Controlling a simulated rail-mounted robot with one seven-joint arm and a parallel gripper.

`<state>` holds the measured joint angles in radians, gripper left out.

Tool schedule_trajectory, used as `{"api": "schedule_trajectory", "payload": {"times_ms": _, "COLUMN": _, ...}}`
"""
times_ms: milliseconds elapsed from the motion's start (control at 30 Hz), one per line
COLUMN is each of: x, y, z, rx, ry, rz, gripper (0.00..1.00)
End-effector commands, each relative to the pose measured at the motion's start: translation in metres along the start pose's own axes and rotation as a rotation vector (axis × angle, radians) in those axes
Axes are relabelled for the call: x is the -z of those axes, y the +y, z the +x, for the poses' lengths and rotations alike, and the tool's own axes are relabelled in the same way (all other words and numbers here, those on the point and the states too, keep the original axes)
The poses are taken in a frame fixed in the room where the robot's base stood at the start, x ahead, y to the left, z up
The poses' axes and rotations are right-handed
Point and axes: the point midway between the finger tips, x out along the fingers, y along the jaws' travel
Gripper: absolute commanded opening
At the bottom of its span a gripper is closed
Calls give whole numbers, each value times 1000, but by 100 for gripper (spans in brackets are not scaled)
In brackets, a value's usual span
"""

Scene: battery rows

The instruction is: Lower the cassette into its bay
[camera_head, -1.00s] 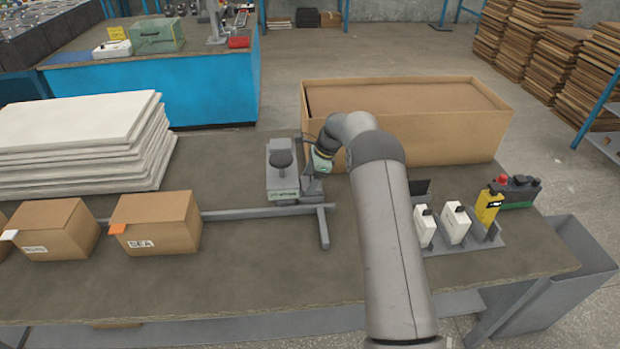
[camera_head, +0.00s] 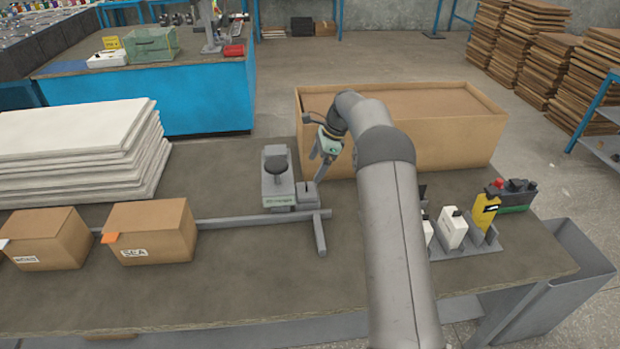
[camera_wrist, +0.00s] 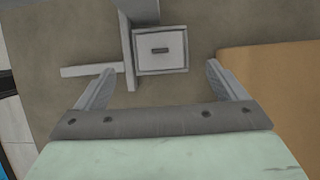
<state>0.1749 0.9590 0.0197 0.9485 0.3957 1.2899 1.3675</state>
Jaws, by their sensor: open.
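A grey device (camera_head: 277,183) with a dark knob on top stands on the bench in the head view. A small square grey bay (camera_head: 300,199) sits at its right side. In the wrist view the bay (camera_wrist: 138,71) shows as a pale square rim around a grey top with a dark slot. That top looks like the cassette (camera_wrist: 160,40), sitting inside the rim; I cannot tell how deep. My gripper (camera_head: 317,172) is above and slightly right of the bay. In the wrist view its two fingers (camera_wrist: 160,70) are spread wide, with nothing between them.
A large open cardboard box (camera_head: 420,140) stands close behind and right of my gripper. A grey rail (camera_head: 245,221) with a crossbar runs along the bench in front of the device. White sheets (camera_head: 75,150) are stacked at left. Bare bench lies in front.

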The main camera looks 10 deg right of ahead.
Motion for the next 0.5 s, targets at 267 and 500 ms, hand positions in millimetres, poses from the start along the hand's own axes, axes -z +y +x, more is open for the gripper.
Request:
{"api": "schedule_trajectory", "payload": {"times_ms": 267, "x": 1, "y": 0, "z": -29, "rx": 0, "ry": 0, "rz": 1, "gripper": 91}}
{"api": "schedule_trajectory", "payload": {"times_ms": 500, "x": -14, "y": 18, "z": -47, "rx": -2, "ry": 27, "rz": -91, "gripper": 91}}
